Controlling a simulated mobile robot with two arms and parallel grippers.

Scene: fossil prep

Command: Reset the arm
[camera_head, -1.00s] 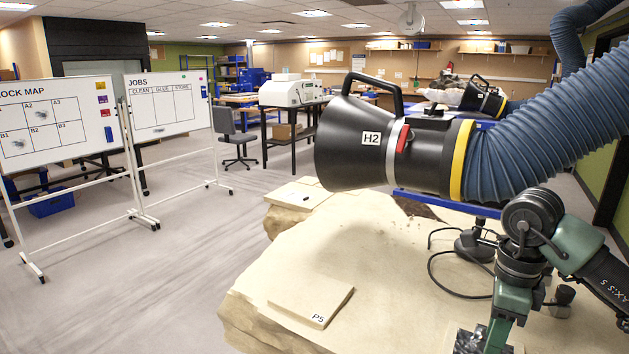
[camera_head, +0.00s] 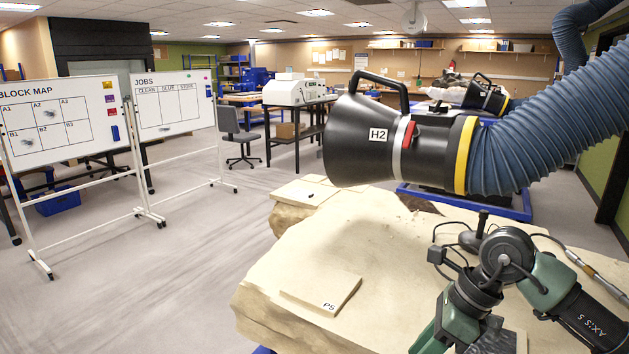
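A green and black jointed arm (camera_head: 505,253) comes in from the lower right and appears to be my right arm. Its dark forearm carries "AXIS 5"-like lettering. From the joint, a green link runs down and left out of the frame, beside a dark block. No gripper fingertips show for this arm. My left arm and gripper are out of the picture. A large black fume hood (camera_head: 352,150) marked H2, with a yellow band, hangs on a blue ribbed hose (camera_head: 550,130) over the rock.
A big pale rock block (camera_head: 375,245) fills the lower middle, with a flat slab (camera_head: 318,288) marked P5 on it. A cable and a pen-like tool (camera_head: 600,268) lie at right. Whiteboards (camera_head: 58,118) stand at left, with open floor (camera_head: 190,270) in front.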

